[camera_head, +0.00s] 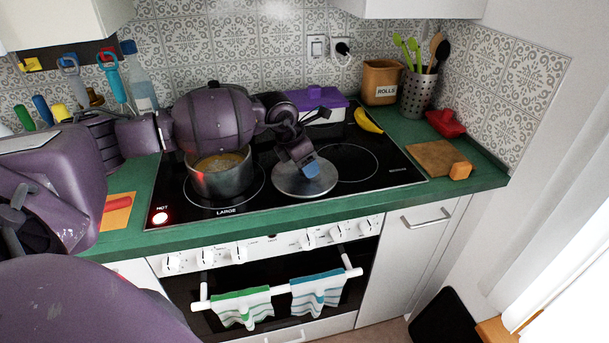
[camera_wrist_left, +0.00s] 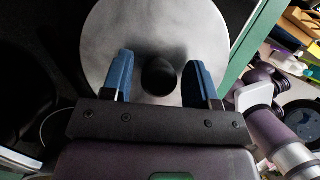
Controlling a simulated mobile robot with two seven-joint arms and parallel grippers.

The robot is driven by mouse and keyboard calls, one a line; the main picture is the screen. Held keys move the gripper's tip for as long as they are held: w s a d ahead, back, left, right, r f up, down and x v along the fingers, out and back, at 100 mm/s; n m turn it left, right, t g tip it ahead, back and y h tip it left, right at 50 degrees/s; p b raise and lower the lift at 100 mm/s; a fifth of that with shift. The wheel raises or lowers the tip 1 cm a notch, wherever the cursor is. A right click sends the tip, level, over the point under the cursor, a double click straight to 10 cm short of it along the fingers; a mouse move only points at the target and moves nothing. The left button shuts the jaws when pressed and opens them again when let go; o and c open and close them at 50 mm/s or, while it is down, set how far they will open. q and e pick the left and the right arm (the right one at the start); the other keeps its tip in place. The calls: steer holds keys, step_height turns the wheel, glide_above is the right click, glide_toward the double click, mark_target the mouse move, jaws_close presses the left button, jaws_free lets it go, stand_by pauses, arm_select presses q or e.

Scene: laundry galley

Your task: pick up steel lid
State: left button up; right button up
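The steel lid (camera_head: 290,184) is a round flat disc lying on the black hob, just right of the pot. In the left wrist view the steel lid (camera_wrist_left: 190,28) shows from above with its round black knob (camera_wrist_left: 160,77). My left gripper (camera_head: 309,167) points down over the lid and partly covers it. In the left wrist view its two blue fingers (camera_wrist_left: 160,80) are open, one on each side of the knob, with visible gaps between them and the knob. I cannot make out my right gripper in either view.
An open steel pot (camera_head: 221,181) with yellowish contents stands left of the lid, below my left arm. A banana (camera_head: 367,121), purple-lidded box (camera_head: 318,98) and cutting board (camera_head: 437,158) are farther right.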

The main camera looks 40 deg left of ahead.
arm_select(q)
steer(key=c, duration=0.8)
